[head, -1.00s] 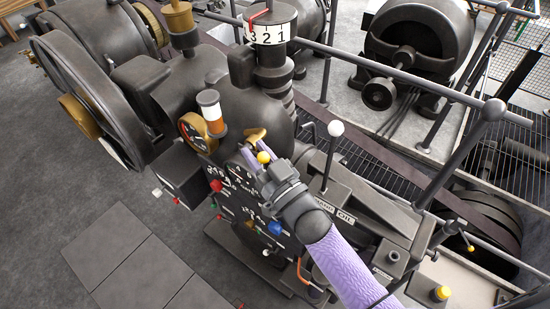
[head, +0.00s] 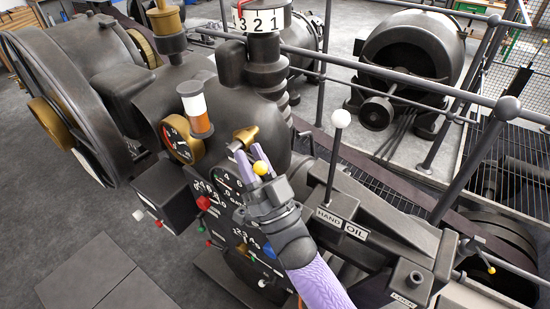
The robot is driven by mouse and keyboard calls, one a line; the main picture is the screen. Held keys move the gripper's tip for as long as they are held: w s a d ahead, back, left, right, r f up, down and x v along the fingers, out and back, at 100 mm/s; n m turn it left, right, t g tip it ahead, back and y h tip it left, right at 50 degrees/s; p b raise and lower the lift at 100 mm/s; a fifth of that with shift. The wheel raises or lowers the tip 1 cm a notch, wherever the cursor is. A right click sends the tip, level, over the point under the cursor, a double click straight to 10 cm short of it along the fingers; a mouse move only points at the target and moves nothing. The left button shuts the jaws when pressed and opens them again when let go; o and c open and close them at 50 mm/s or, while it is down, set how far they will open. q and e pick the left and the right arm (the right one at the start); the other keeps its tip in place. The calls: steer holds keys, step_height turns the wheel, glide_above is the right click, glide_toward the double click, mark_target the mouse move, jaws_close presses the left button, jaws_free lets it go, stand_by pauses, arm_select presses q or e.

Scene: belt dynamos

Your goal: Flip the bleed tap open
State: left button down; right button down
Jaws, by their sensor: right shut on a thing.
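The bleed tap (head: 245,135) appears to be the small brass lever on the dark rounded casing in the middle of the head view. My right gripper (head: 247,151), with lilac fingers, reaches up to it from below. Its fingers are shut on the tap's lower end, which they partly hide. The upper brass part shows above the fingertips. My left gripper is not in view.
A brass-rimmed gauge (head: 181,139) and an orange-white cylinder (head: 196,106) stand left of the tap. A white-knobbed lever (head: 336,155) rises to the right. A panel of dials and coloured knobs lies below. Grey rails (head: 400,82) cross behind.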

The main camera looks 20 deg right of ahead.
stand_by(0.3)
steer(key=c, duration=0.6)
jaws_free()
steer(key=shift+w+d, duration=0.1)
steer(key=shift+f, duration=0.2)
steer(key=b+v, duration=0.1)
steer(key=v, duration=0.8)
steer(key=shift+s+d+b, duration=0.2)
steer(key=shift+s+b, duration=0.15)
steer(key=shift+s, duration=0.05)
